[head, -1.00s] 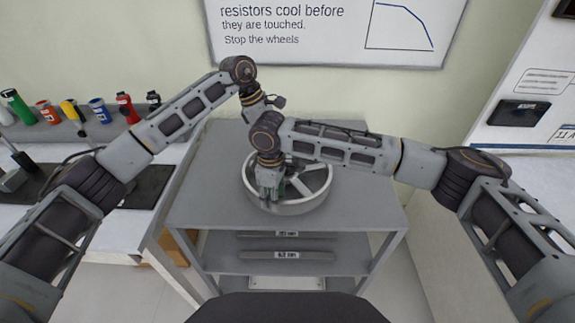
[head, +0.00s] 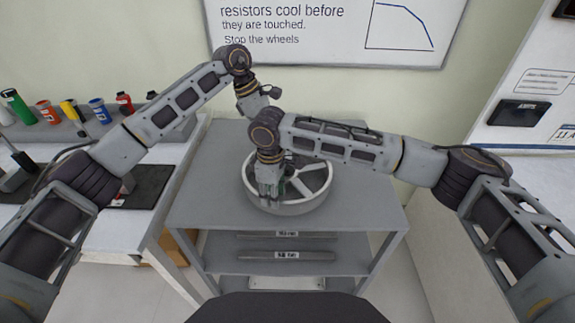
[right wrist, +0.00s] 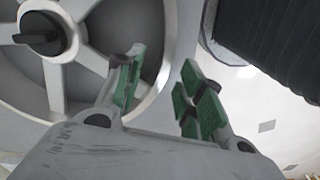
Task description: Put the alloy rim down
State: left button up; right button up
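The alloy rim (head: 318,199) is a light grey spoked wheel lying flat on the top of a grey shelf cart (head: 365,212). My right gripper (head: 270,192) points down at the left part of the rim. In the right wrist view its green-padded fingers (right wrist: 160,88) stand apart, with the rim's wall (right wrist: 172,45) running between and beyond them. One finger is over the inner side of the rim and the other is on its outer side. The rim's dark hub (right wrist: 42,32) also shows.
A lower shelf (head: 225,262) of the cart holds dark bars with labels. A white workbench (head: 105,232) with several coloured bottles and tools stands at the left. The cart top is bare to the right of the rim.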

notch_tip(320, 180, up, 11)
dwell(0.6)
dwell(0.4)
